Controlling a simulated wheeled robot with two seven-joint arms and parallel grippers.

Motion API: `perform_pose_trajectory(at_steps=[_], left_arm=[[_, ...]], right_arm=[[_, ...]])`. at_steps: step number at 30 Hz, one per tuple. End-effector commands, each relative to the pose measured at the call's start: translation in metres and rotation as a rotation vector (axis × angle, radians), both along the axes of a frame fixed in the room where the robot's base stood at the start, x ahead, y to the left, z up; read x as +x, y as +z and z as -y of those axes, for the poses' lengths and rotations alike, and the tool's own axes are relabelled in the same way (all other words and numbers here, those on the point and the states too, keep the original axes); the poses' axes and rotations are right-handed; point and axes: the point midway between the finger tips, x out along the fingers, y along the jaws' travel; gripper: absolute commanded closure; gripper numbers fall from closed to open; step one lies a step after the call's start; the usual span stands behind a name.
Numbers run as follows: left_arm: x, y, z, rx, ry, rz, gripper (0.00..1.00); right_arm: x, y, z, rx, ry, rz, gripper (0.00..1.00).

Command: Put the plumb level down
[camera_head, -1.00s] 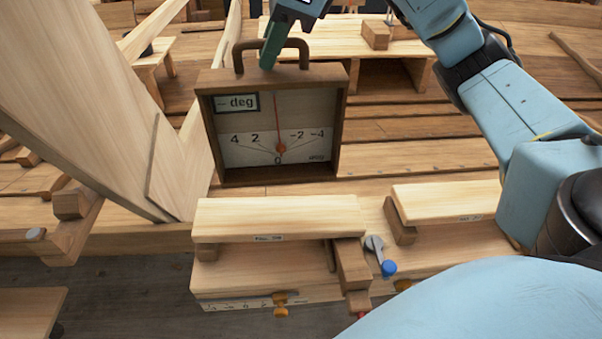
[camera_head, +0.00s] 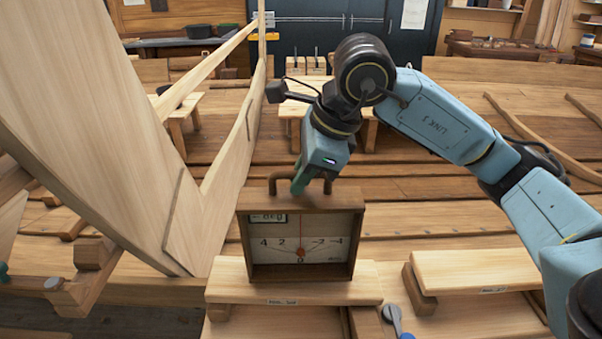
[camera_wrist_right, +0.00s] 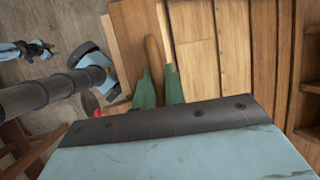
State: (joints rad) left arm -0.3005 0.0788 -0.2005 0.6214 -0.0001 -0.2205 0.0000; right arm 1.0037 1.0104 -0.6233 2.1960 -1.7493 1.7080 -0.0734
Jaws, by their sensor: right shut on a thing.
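The plumb level is a brown wooden box with a pale dial, a small display and a red needle (camera_head: 300,226). It stands upright in the head view, its needle near the zero. My right gripper (camera_head: 301,186) comes down from above and is shut on the level's top handle. In the right wrist view, its green fingers (camera_wrist_right: 159,88) are on either side of the brown handle (camera_wrist_right: 153,52). The level's lower edge is at the pale top board of a low wooden step (camera_head: 228,284); I cannot tell whether it touches. My left gripper shows only in part at the left edge (camera_head: 3,272).
A second low wooden step (camera_head: 475,270) is to the right, with a blue-knobbed grey lever (camera_head: 393,318) between them. A large curved wooden hull part (camera_head: 110,130) rises close on the left. Plank floor and a small bench (camera_head: 187,112) lie behind.

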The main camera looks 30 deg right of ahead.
Motion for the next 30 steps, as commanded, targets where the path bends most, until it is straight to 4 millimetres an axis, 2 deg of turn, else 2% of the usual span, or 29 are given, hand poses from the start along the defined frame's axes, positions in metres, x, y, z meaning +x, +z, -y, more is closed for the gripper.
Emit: perform_pose_trajectory(at_steps=[11, 12, 17, 26, 30], left_arm=[[0.001, -0.01, 0.0, 0.0, 0.001, 0.002, 0.64], [0.001, -0.011, 0.0, 0.0, 0.001, 0.002, 0.64], [0.001, -0.009, 0.0, 0.0, 0.001, 0.002, 0.64], [0.001, -0.008, -0.001, 0.001, 0.001, 0.001, 0.64], [0.0, 0.0, -0.001, 0.001, 0.001, 0.0, 0.64]], right_arm=[[0.0, -0.008, 0.0, 0.001, 0.0, 0.002, 1.0], [0.0, -0.009, 0.0, 0.0, 0.0, -0.001, 0.87], [0.0, -0.008, 0.0, 0.0, 0.0, -0.001, 0.66], [0.0, -0.007, 0.0, 0.0, 0.0, -0.001, 0.66], [0.0, 0.001, 0.0, 0.0, 0.0, -0.001, 0.66]])
